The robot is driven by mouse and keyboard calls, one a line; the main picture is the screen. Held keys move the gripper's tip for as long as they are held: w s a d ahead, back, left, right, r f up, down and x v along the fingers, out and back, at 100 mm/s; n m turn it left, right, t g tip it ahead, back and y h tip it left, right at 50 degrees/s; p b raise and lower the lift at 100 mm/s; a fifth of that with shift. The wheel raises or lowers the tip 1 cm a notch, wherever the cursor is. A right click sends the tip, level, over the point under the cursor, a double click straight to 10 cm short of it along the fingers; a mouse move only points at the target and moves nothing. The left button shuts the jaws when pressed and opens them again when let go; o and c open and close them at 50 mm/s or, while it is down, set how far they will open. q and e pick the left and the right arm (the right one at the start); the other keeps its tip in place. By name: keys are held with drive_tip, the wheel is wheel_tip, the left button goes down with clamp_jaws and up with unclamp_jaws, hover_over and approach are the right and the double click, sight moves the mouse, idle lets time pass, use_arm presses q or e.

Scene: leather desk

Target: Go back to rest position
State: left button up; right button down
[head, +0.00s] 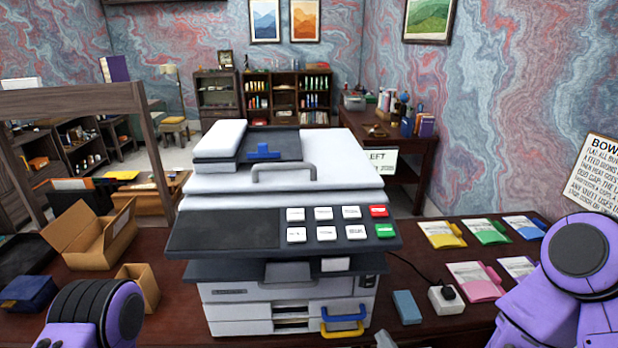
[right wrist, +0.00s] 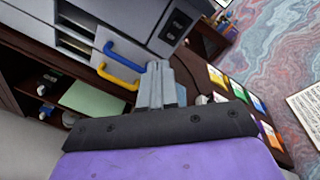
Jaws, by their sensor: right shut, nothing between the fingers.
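My right gripper (right wrist: 160,82) is shut and empty in the right wrist view. Its grey fingers point toward the copier's front, just right of a yellow handle (right wrist: 118,79) in that picture. I cannot tell if they touch anything. In the head view only the grey finger tips of the right gripper (head: 384,341) show at the bottom edge, right of the copier, and my purple right arm fills the lower right corner. A purple part of my left arm shows at the lower left; the left gripper itself is out of view.
A white and grey copier (head: 290,230) stands mid-desk, with blue (head: 343,312) and yellow drawer handles. Right of it lie a blue block (head: 406,307), a white socket box (head: 446,299) and several coloured packets. Open cardboard boxes (head: 92,235) and a dark blue box (head: 28,293) stand left.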

drive_tip(key=s+d+f+n+g+h+b, duration=0.1)
drive_tip(key=s+d+f+n+g+b, duration=0.2)
drive_tip(key=f+n, duration=0.6)
drive_tip(key=s+d+f+n+g+h+b, duration=0.1)
drive_tip(key=s+d+f+n+g+b, duration=0.15)
drive_tip(key=s+f+n+g, duration=0.6)
use_arm(q)
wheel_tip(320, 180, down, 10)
drive_tip(key=b, duration=0.4)
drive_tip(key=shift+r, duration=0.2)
use_arm(e)
drive_tip(key=s+d+f+n+h, duration=0.1)
drive_tip(key=s+d+f, duration=0.3)
drive_tip(key=f, duration=0.3)
drive_tip(key=s+d+f+n+g+h, duration=0.1)
drive_tip(key=s+d+f+h, duration=0.1)
drive_tip(key=s+d+f, duration=0.2)
wheel_tip(320, 180, down, 4)
drive_tip(key=s, duration=0.2)
drive_tip(key=shift+s+f, duration=0.2)
drive_tip(key=shift+s, duration=0.2)
drive_tip(key=shift+n+g, duration=0.25)
